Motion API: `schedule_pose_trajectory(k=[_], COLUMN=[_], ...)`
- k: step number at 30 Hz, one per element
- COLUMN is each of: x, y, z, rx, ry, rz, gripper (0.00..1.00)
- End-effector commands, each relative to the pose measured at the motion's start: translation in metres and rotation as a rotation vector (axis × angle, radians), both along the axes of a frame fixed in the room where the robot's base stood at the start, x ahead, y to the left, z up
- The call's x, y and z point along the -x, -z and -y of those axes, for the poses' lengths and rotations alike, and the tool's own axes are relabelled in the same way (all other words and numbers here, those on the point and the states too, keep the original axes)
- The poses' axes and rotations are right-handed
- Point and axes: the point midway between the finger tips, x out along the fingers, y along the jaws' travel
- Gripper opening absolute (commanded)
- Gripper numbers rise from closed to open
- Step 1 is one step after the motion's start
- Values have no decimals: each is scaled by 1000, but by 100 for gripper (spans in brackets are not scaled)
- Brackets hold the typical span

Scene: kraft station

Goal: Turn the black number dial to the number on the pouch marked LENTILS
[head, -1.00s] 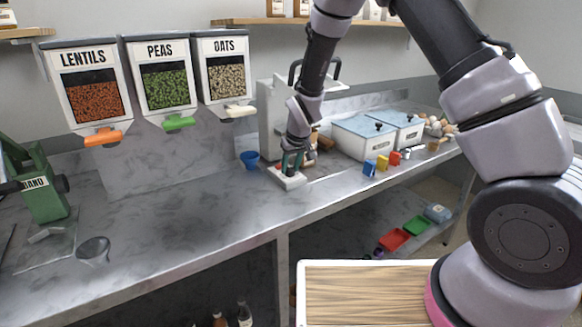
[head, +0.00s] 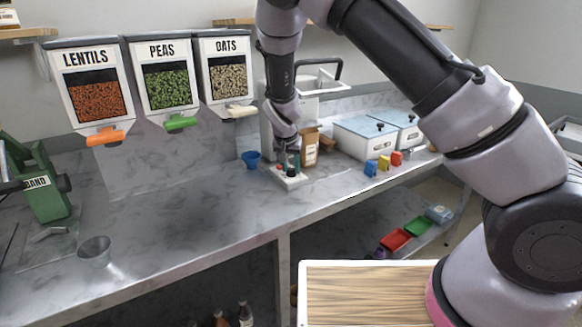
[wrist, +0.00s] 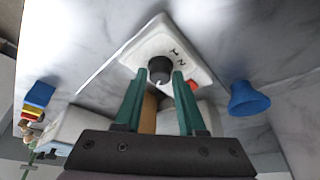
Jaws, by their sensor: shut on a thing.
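The black number dial (wrist: 160,70) sits on a white base plate (wrist: 150,45) on the counter; the plate also shows in the head view (head: 290,183). In the wrist view, a pale mark is on the dial and dark numerals are printed on the plate, too small to read surely. My gripper (wrist: 158,78), with green fingers, is shut on the dial from both sides; in the head view it points down at the plate. A brown pouch (head: 310,148) stands just behind my gripper; its label is not legible, so I cannot tell whether it is LENTILS.
A blue cup (head: 251,159) stands left of the plate. White bins (head: 357,140) and small coloured blocks (head: 383,163) are at right. Dispensers for LENTILS (head: 95,98), PEAS and OATS hang at left.

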Motion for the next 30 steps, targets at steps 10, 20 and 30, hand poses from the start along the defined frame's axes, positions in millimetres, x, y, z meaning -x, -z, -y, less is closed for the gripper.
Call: schedule_pose_trajectory(k=[10,20,30], x=[2,1,4], y=[2,2,-9], z=[0,0,-2], rx=[1,2,0], ry=[14,13,11], rz=[-4,-3,-1], gripper=[0,69,69])
